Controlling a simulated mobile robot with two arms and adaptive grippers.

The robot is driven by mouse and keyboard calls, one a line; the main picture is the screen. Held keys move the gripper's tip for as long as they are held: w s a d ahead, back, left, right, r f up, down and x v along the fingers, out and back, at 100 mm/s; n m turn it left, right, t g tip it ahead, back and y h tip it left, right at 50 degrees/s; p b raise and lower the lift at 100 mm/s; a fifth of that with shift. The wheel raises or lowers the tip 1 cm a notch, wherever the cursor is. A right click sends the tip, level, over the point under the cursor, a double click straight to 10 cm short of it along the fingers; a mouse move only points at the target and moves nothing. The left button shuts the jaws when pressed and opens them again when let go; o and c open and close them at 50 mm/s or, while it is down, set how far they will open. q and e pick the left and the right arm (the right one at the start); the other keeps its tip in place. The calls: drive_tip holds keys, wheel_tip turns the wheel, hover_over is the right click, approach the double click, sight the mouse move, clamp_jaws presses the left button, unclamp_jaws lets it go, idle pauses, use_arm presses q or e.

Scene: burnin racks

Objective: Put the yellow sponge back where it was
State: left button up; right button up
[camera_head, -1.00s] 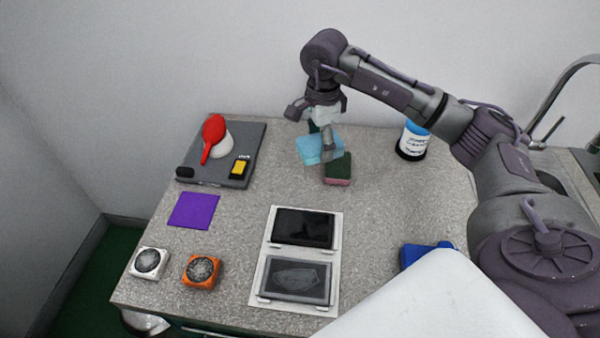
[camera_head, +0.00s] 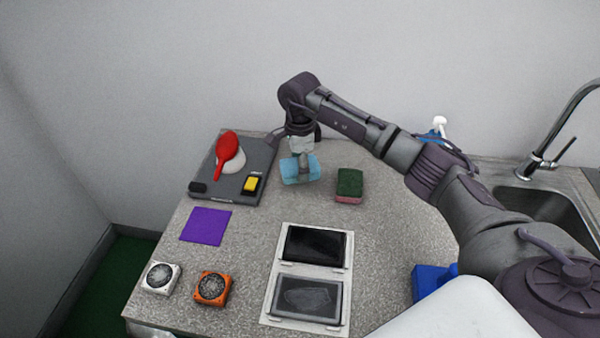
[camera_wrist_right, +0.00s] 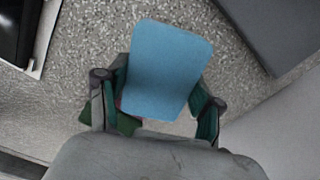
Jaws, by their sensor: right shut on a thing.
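No plainly yellow sponge shows. My right gripper (camera_head: 302,165) is shut on a light blue sponge-like block (camera_head: 291,174), close to the worktop near the back wall. In the right wrist view the block (camera_wrist_right: 165,62) sits between my two green-padded fingers (camera_wrist_right: 157,98). I cannot tell whether the block touches the worktop. A green-topped sponge with a pink underside (camera_head: 349,185) lies to the right of the held block, apart from it. A small yellow-and-black item (camera_head: 251,184) rests on the grey slab at the left. My left gripper is not in view.
The grey slab (camera_head: 262,160) with a red-and-white rounded item (camera_head: 228,155) stands left of my gripper. A purple square (camera_head: 206,226), white and orange round-faced boxes, and a white double-framed panel (camera_head: 341,270) lie nearer. A sink (camera_head: 545,205) is at right. Worktop between panel and sponge is clear.

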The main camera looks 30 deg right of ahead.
wheel_tip(320, 180, down, 3)
drive_tip(key=shift+f+p, duration=0.2)
drive_tip(key=shift+p, duration=0.35)
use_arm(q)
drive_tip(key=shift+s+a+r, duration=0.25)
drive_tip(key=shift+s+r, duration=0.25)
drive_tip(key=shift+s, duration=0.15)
use_arm(e)
drive_tip(key=shift+f, duration=0.1)
drive_tip(key=shift+f, duration=0.15)
drive_tip(key=o, duration=1)
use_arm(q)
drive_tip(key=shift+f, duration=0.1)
